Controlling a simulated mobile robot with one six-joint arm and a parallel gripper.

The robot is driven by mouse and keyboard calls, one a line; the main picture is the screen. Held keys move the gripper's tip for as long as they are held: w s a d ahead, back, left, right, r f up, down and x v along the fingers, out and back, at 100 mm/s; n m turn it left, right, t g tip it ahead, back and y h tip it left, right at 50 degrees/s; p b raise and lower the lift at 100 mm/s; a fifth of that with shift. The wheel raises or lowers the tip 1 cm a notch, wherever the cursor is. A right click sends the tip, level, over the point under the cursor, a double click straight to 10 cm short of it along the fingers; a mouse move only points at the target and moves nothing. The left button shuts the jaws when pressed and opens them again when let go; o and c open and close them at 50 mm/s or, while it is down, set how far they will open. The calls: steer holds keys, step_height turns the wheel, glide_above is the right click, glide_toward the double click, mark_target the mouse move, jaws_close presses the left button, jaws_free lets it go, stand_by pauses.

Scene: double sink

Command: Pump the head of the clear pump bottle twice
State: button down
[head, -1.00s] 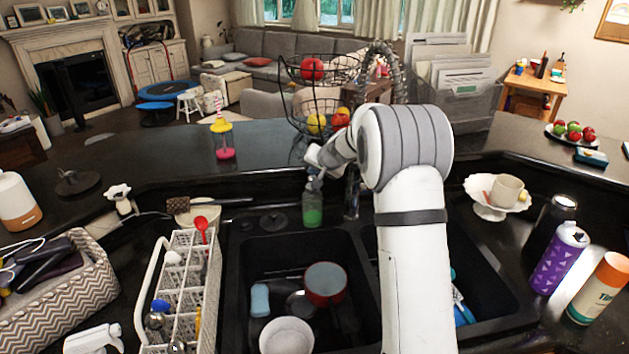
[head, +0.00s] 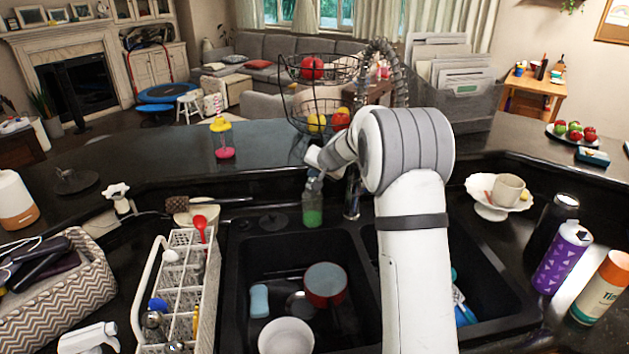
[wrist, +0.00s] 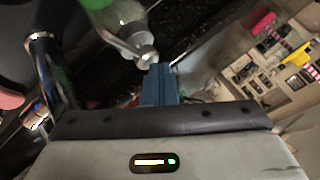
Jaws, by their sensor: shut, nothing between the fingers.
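The clear pump bottle (head: 313,212) holds green liquid and stands upright behind the left sink basin. My gripper (head: 314,174) is right at its top and hides most of the pump head. In the wrist view the bottle (wrist: 105,14) is at the top, with its pale pump head (wrist: 142,52) pointing toward the fingers. My blue fingertips (wrist: 160,72) are shut together with nothing between them, close beside the pump head. I cannot tell whether they touch it.
The faucet (head: 352,195) stands just right of the bottle. A wire fruit basket (head: 300,122) is behind my gripper. A red pot (head: 325,284) and a white bowl (head: 286,336) are in the left basin. A white dish rack (head: 184,275) is at left.

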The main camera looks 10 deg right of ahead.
steer(key=shift+f, duration=0.2)
stand_by(0.3)
steer(key=shift+r, duration=0.65)
steer(key=shift+r+p, duration=1.9)
steer(key=shift+r, duration=1.05)
